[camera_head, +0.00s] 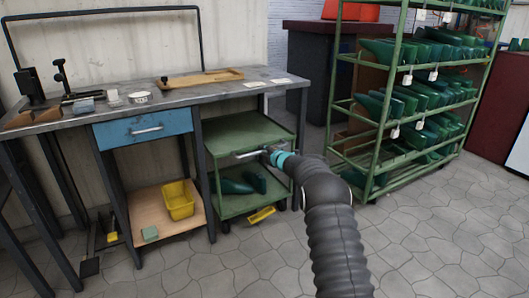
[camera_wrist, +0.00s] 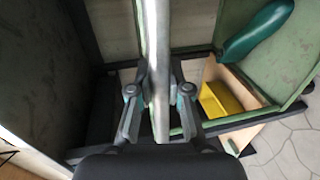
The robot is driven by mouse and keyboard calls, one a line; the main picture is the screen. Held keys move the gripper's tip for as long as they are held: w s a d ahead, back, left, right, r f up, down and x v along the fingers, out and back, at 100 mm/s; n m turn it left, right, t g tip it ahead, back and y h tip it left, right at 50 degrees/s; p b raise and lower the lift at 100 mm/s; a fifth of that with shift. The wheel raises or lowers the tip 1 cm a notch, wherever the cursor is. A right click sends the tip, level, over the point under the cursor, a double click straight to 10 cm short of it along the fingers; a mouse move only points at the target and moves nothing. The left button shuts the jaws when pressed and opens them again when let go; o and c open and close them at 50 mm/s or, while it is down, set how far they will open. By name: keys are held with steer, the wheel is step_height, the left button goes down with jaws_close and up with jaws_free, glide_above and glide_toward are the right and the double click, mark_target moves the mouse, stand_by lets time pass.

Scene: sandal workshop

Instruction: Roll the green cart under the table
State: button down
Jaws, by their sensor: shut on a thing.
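The green cart (camera_head: 238,133) has two shelves and stands at the right bay of the workbench (camera_head: 215,92). Its rear part is beneath the tabletop and its front part sticks out. Dark green shoe lasts (camera_head: 236,186) lie on its lower shelf; one shows in the wrist view (camera_wrist: 258,32). My gripper (camera_head: 268,152) is at the cart's front and is shut on its grey bar handle (camera_head: 250,154). In the wrist view the handle (camera_wrist: 157,45) runs between the fingers of my gripper (camera_wrist: 158,92). My arm hides part of the cart's right front side.
A blue drawer (camera_head: 145,129) and a low wooden shelf with a yellow bin (camera_head: 178,200) are left of the cart. A yellow object (camera_head: 262,215) shows by the cart's foot. A green rack of lasts (camera_head: 352,130) stands to the right. The tiled floor (camera_head: 430,230) is clear at front right.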

steer(key=shift+d, duration=0.2)
steer(key=c, duration=1.1)
jaws_free()
steer(key=shift+a, duration=0.2)
steer(key=shift+s+d, duration=0.2)
steer(key=v, duration=1.1)
steer(key=shift+s, duration=0.25)
steer(key=shift+r, duration=0.1)
